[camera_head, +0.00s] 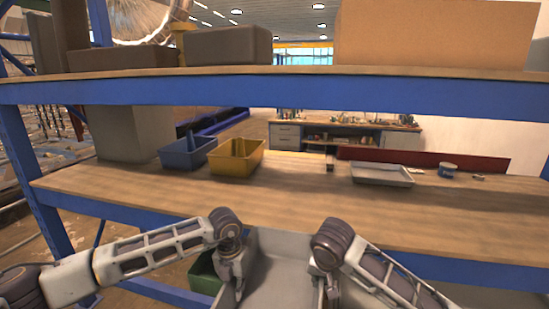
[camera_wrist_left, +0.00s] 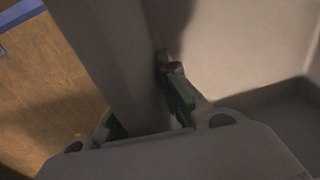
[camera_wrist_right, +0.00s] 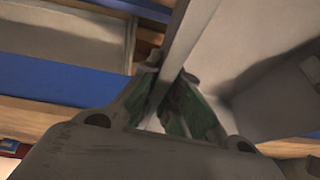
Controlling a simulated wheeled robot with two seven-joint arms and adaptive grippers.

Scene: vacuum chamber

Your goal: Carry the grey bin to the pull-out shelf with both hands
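The grey bin (camera_head: 283,268) is at the bottom centre of the head view, in front of the blue rack, its lower part cut off by the frame. My left gripper (camera_head: 238,290) is on its left wall; in the left wrist view the green-padded fingers stand on either side of the bin wall (camera_wrist_left: 110,45). My right gripper (camera_head: 329,290) is on its right wall; in the right wrist view the fingers close around the bin wall (camera_wrist_right: 188,40). The rack's wooden shelf (camera_head: 290,205) lies beyond the bin. I cannot tell which level is the pull-out shelf.
On the wooden shelf stand a large grey box (camera_head: 130,132), a blue bin (camera_head: 187,155), a yellow bin (camera_head: 237,158) and a shallow grey tray (camera_head: 381,174). A green bin (camera_head: 205,274) is lower down. The upper shelf (camera_head: 290,72) holds boxes. The middle shelf's front is clear.

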